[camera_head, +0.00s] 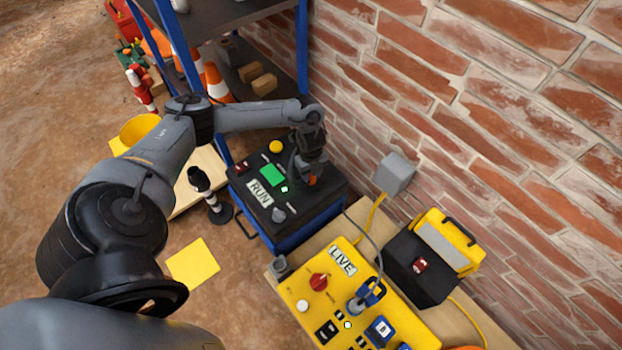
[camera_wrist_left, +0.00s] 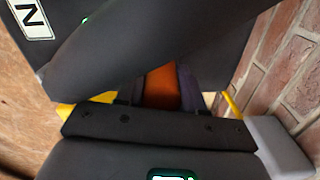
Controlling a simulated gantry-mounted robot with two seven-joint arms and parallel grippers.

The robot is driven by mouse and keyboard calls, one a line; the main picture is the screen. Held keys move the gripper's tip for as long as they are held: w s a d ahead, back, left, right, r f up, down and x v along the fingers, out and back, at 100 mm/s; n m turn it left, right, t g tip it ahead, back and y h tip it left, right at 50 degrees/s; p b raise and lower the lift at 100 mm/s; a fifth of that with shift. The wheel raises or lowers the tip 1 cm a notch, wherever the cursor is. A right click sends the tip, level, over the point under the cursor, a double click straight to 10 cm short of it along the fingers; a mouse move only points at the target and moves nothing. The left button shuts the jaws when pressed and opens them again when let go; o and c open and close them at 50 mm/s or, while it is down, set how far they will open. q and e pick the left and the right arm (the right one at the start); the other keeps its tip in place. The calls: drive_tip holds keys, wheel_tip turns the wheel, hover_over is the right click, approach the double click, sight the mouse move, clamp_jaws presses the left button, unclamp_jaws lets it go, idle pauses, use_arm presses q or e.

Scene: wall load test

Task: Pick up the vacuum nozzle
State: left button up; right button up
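My left gripper (camera_head: 312,168) points down at the right rear of the dark box top with the RUN label. A small orange piece (camera_head: 314,181) shows at its fingertips; I cannot tell whether it is the vacuum nozzle. In the left wrist view the orange piece (camera_wrist_left: 162,87) lies between the grey fingers, partly hidden by the dark gripper body. I cannot tell whether the fingers press on it. My right gripper is not in view.
The black-and-blue RUN box (camera_head: 300,222) carries a green panel and a yellow button. A yellow LIVE panel (camera_head: 310,290) stands in front. A brick wall (camera_head: 480,120) closes the right side, with a grey wall box (camera_head: 394,174). A shelf (camera_head: 245,75) stands behind.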

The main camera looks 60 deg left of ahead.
use_arm(q)
clamp_jaws()
drive_tip(key=shift+r, duration=0.15)
drive_tip(key=shift+r+p, duration=0.5)
drive_tip(key=shift+p, duration=0.05)
wheel_tip(320, 180, up, 4)
drive_tip(key=p, duration=0.3)
drive_tip(key=shift+f, duration=0.15)
drive_tip(key=w+d+r+p, duration=0.1)
drive_tip(key=d+r+p, duration=0.2)
drive_tip(key=d, duration=0.2)
drive_tip(key=w+d+r+p, duration=0.2)
drive_tip(key=d+r+p, duration=0.1)
drive_tip(key=d, duration=0.3)
drive_tip(key=shift+w, duration=0.25)
